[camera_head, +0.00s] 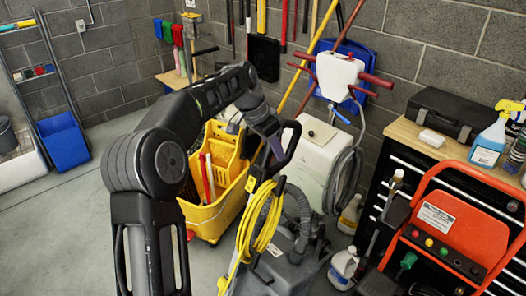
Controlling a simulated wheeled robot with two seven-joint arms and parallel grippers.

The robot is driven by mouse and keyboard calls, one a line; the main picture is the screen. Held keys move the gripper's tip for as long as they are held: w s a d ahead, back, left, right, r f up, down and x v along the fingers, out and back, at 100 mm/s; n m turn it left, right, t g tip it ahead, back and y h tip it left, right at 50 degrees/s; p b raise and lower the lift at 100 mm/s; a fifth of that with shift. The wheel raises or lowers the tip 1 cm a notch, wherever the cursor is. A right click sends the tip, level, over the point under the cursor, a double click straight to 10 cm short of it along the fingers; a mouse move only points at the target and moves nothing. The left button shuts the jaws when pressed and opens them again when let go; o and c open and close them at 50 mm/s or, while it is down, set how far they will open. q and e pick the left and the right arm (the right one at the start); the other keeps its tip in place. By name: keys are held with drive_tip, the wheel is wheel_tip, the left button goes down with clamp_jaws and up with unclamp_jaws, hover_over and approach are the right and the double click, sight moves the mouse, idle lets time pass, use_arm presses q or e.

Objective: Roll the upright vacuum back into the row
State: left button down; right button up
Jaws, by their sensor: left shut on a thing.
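The upright vacuum (289,268) is dark grey, with a ribbed hose, a yellow cord (257,222) looped on its shaft and a black loop handle (292,143) at the top. It stands on the floor at the middle bottom, its shaft tilted. My left gripper (274,136) is shut on the vacuum's handle; my own arm comes in from the left and its fingertips are hard to make out. The vacuum's base is partly cut off by the frame's bottom edge. My right gripper does not show.
A yellow mop bucket (228,172) stands just left of the vacuum. A beige machine (312,160) with grey hoses stands behind it. An orange-framed machine (463,232) is at right, before a black tool chest (405,165). White jugs (342,267) sit between. Floor at left (60,230) is clear.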

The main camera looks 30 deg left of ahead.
sight(293, 144)
use_arm(q)
drive_tip(key=shift+w+d+r+p, duration=0.15)
drive_tip(key=shift+w+d, duration=0.15)
drive_tip(key=shift+w, duration=0.7)
drive_tip(key=shift+w+d+r+p, duration=0.1)
drive_tip(key=shift+w+d+p, duration=0.2)
drive_tip(key=shift+w, duration=0.7)
drive_tip(key=shift+w+d+r+p, duration=0.1)
drive_tip(key=shift+w+d, duration=0.25)
drive_tip(key=shift+w, duration=0.65)
drive_tip(key=c, duration=1.5)
unclamp_jaws()
drive_tip(key=shift+w+f, duration=0.1)
drive_tip(key=shift+o, duration=1.3)
drive_tip(key=shift+f, duration=0.15)
drive_tip(key=shift+o, duration=0.2)
drive_tip(key=shift+a, duration=0.1)
